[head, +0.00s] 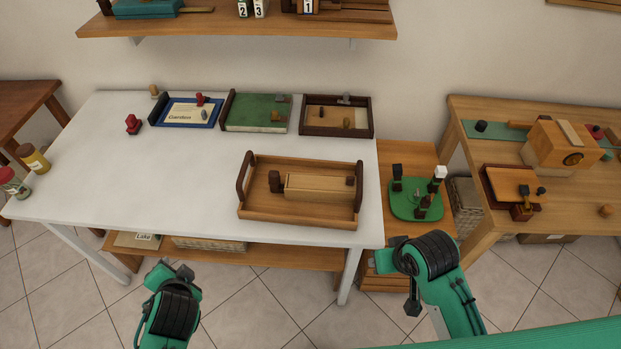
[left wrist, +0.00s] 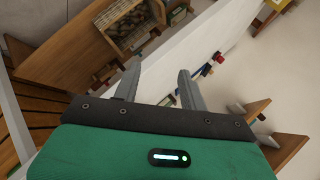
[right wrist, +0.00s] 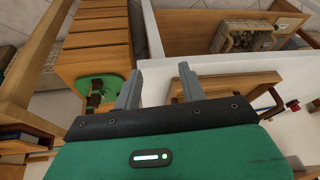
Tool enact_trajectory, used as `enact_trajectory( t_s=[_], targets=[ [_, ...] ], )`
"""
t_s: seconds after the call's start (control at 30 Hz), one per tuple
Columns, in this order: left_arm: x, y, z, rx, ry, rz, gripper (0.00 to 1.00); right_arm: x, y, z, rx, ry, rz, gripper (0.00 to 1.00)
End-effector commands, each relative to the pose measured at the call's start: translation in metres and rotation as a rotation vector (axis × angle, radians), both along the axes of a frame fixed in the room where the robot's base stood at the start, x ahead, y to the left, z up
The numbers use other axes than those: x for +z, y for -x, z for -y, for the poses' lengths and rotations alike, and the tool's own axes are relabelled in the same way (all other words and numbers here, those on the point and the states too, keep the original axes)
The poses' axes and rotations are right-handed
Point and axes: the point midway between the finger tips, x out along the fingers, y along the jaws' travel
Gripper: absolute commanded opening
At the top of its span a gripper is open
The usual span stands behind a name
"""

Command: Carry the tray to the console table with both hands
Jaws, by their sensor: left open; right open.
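The wooden tray (head: 262,213) rests on the front right part of the white table (head: 150,185), with dark upright handles at its left and right ends. In it are a pale wooden box (head: 318,189), a dark brown piece (head: 275,181) and a small dark piece near the right end. My left gripper (head: 184,271) is open and empty, in front of the white table and left of the tray. My right gripper (head: 412,302) is open and empty, right of the tray and apart from it. I cannot tell for sure which table is the console table.
A blue tray (head: 158,116), a green box (head: 256,113) and a dark tray (head: 309,129) stand along the back. A low wooden stand (head: 398,157) holds a green board. A cluttered wooden table (head: 468,108) is at right, a brown table (head: 25,92) at far left.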

Motion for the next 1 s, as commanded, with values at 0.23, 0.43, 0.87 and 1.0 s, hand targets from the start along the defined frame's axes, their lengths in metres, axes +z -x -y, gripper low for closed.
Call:
enact_trajectory(
  t_s=[0.23, 0.43, 0.87, 1.0],
  targets=[
    [0.024, -0.068, 0.002, -0.340, -0.601, 0.150, 0.43, 0.029, -0.083, -0.014, -0.061, -0.051, 0.015, 0.41],
    [0.035, -0.108, 0.038, -0.644, -1.121, 0.216, 0.43, 0.062, -0.143, -0.016, -0.135, -0.074, 0.017, 0.41],
    [0.007, -0.135, 0.107, -1.080, -1.829, 0.242, 0.43, 0.118, -0.212, -0.005, -0.273, -0.090, 0.013, 0.41],
    [0.006, -0.135, 0.109, -1.094, -1.850, 0.243, 0.43, 0.120, -0.213, -0.005, -0.277, -0.092, 0.012, 0.41]
  ],
)
